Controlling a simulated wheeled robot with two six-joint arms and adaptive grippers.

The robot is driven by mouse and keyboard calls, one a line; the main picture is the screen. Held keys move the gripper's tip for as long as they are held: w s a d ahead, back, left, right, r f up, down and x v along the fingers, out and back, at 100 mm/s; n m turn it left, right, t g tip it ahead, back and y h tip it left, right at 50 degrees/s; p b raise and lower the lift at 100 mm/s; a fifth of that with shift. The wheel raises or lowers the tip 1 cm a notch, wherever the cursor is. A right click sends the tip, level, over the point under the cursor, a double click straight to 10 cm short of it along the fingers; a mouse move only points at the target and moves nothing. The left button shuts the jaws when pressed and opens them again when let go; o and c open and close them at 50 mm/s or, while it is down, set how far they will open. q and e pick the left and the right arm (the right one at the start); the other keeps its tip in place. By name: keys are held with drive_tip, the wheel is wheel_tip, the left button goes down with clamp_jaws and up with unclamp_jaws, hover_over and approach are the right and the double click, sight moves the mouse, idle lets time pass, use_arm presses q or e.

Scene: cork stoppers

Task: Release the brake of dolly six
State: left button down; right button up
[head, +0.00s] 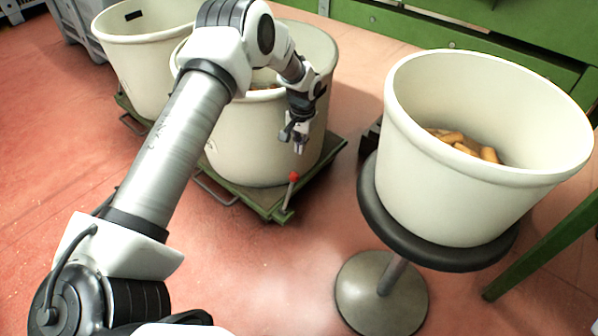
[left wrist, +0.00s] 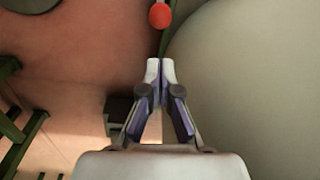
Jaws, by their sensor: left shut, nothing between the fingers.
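A green dolly (head: 270,205) stands on the red floor and carries a large cream tub (head: 240,150). A short lever with a red knob (head: 294,176) rises from the dolly's front right corner; I take it for the brake. The red knob also shows at the top of the left wrist view (left wrist: 160,16), ahead of the fingertips and apart from them. My left gripper (head: 299,148) is shut and empty, beside the tub's right wall and above the knob. I cannot read a number on the dolly. My right gripper is not in view.
A cream tub holding corks (head: 462,146) stands on a round black stool (head: 440,255) at right. Another cream tub (head: 140,60) stands at back left by a grey crate (head: 75,22). Green cabinets (head: 400,25) line the back. The floor in front of the dolly is clear.

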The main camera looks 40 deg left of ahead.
use_arm(q)
drive_tip(key=shift+f, duration=0.1)
wheel_tip(320, 180, down, 10)
drive_tip(key=b, duration=0.5)
drive_tip(key=shift+a+b, duration=0.25)
drive_tip(key=shift+b, duration=0.1)
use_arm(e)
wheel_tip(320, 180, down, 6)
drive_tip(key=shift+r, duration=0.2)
